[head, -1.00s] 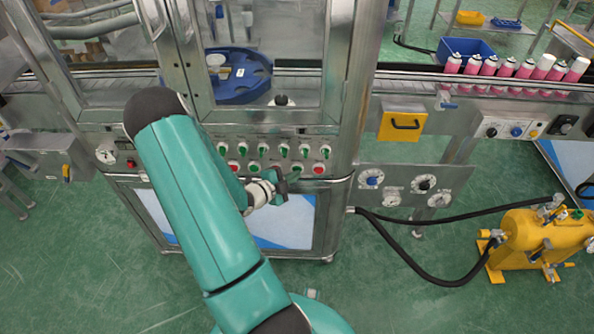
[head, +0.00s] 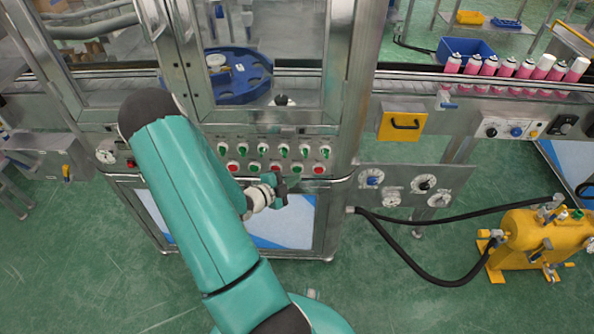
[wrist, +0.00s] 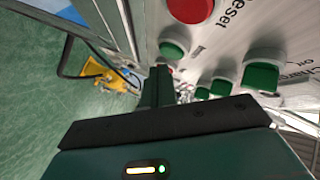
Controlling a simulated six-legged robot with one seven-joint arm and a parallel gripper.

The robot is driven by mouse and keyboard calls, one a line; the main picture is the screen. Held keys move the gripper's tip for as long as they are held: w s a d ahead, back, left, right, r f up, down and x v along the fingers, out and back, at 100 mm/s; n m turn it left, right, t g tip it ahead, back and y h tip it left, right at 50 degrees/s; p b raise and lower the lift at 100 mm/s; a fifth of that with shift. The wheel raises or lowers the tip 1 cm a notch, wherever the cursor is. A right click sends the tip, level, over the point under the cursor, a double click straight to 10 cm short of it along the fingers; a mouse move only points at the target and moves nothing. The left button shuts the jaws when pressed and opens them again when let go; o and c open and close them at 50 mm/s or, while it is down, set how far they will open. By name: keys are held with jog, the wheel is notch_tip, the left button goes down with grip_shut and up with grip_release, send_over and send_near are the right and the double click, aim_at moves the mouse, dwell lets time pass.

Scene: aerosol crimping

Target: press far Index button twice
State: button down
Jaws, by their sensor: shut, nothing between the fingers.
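The control panel on the steel machine shows in the head view, with an upper row of green switches (head: 282,149) and a lower row of red and green buttons (head: 275,168). Their labels are too small to read there, so I cannot tell which is the far Index button. My gripper (head: 280,188) is shut and empty, just below and in front of the lower row. In the wrist view my shut fingers (wrist: 160,84) point along the panel. A green button (wrist: 175,43) is close to the fingertips, beside a red button (wrist: 190,9) near the word "Reset"; contact is not visible.
More green switches (wrist: 262,72) stick out of the panel in the wrist view. A blue rotary table (head: 240,78) is behind glass above the panel. Gauges (head: 423,183) and a yellow drawer (head: 401,122) are to the right. A yellow tank (head: 535,240) with black hoses stands on the floor.

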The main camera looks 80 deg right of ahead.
jog(key=shift+a, duration=0.1)
jog(key=a, duration=0.2)
jog(key=s+a, duration=0.1)
jog(key=a, duration=0.1)
jog(key=shift+a, duration=0.35)
dwell(1.1)
